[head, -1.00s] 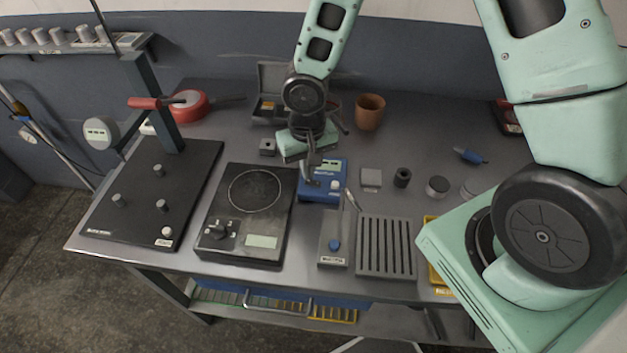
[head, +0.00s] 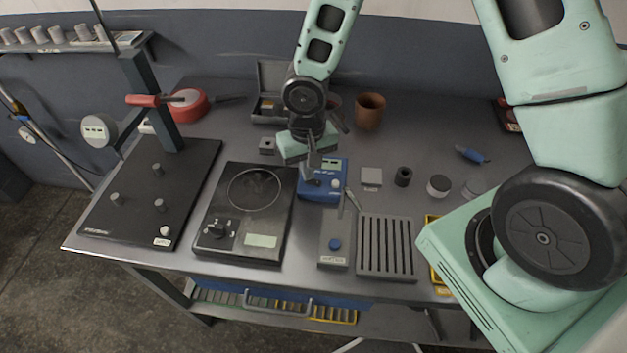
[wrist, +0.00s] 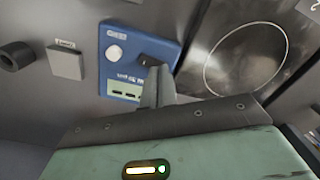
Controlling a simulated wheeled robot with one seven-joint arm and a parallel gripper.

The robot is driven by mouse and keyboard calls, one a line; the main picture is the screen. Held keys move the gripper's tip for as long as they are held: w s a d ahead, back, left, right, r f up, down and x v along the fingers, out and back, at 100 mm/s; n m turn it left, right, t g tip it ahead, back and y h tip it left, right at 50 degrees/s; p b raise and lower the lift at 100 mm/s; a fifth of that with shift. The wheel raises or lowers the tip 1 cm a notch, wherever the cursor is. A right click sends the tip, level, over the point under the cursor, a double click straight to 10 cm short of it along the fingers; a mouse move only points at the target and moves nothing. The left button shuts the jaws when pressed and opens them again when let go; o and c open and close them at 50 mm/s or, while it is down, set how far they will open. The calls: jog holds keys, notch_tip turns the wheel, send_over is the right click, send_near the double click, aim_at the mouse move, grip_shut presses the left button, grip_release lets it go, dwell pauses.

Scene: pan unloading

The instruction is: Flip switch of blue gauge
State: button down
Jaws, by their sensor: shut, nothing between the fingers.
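The blue gauge (head: 334,187) is a small blue box on the bench, with a light display at its back edge and a white round knob on its right. In the wrist view, the blue gauge (wrist: 107,72) shows upside down with its white knob (wrist: 114,53) and a dark switch (wrist: 151,61). My gripper (head: 311,180) is shut and empty, with its fingertips low over the left part of the gauge. In the wrist view, my gripper (wrist: 157,76) reaches right up to the dark switch and hides part of it. I cannot tell whether they touch.
A black hot plate (head: 243,240) stands close on the left of the gauge. A grey box with a blue button (head: 335,244) and a slotted grey rack (head: 387,250) stand in front. A light grey block (head: 371,177) and a dark ring (head: 403,177) are on the right.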

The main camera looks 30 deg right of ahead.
jog(key=shift+f+b, duration=0.45)
jog(key=shift+f, duration=0.1)
jog(key=shift+r, duration=0.1)
jog(key=shift+r+p, duration=2.9)
jog(key=shift+r, duration=0.6)
jog(key=s+a+r+n+b, duration=0.3)
jog(key=s+r+n, duration=0.1)
jog(key=s, duration=0.5)
jog(key=s+a+r+n+b, duration=0.3)
jog(key=s+r, duration=0.3)
jog(key=s, duration=0.4)
jog(key=shift+a+n+y+b, duration=0.15)
jog(key=shift+n+y+b, duration=0.15)
jog(key=shift+n+b, duration=0.5)
jog(key=shift+r, duration=0.1)
